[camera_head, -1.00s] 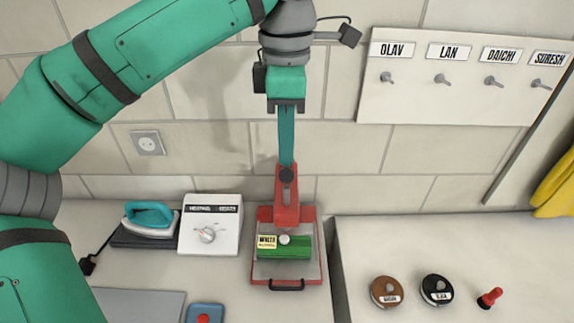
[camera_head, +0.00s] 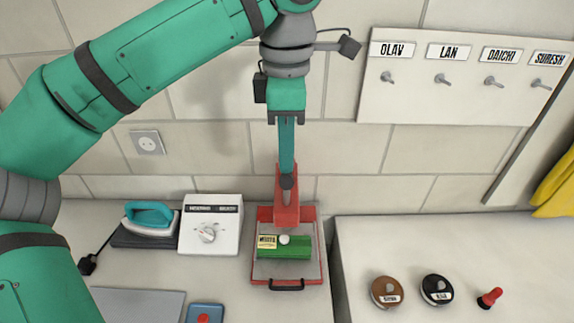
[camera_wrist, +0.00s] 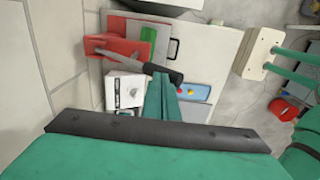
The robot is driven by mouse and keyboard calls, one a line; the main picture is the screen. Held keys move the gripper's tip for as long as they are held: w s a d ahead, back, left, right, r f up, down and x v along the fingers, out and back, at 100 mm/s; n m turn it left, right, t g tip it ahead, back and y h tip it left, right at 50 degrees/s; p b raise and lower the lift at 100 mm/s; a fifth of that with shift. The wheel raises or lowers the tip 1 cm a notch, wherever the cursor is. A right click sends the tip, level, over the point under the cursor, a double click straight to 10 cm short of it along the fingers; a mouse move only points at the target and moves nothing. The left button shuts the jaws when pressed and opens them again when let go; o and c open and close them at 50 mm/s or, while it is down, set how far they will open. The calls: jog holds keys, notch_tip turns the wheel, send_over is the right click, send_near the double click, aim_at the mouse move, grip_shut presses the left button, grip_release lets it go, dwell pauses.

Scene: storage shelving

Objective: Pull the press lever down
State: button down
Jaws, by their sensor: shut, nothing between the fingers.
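The red press (camera_head: 285,213) stands on the counter against the wall, with a green block (camera_head: 292,249) on its base. Its lever ends in a black handle (camera_head: 287,183). In the wrist view the grey lever arm (camera_wrist: 128,59) runs from the red press to the black handle (camera_wrist: 164,74). My gripper (camera_head: 287,171) points down with its teal fingers shut and empty. Its tips are at the top of the black handle and seem to touch it. The fingers (camera_wrist: 163,86) also meet the handle in the wrist view, without gripping it.
A white box with a dial (camera_head: 210,225) and a teal iron (camera_head: 149,217) stand left of the press. Two round tins (camera_head: 386,292) (camera_head: 437,290) and a red-topped stamp (camera_head: 490,298) sit on the right counter. A hook board (camera_head: 455,95) hangs on the upper right wall.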

aim_at(287, 175)
jog(key=s+f, duration=0.3)
jog(key=f, duration=0.6)
jog(key=shift+f, duration=0.4)
dwell(1.3)
jog(key=shift+r, duration=0.15)
jog(key=shift+w+r, duration=0.15)
jog(key=shift+r, duration=8.25)
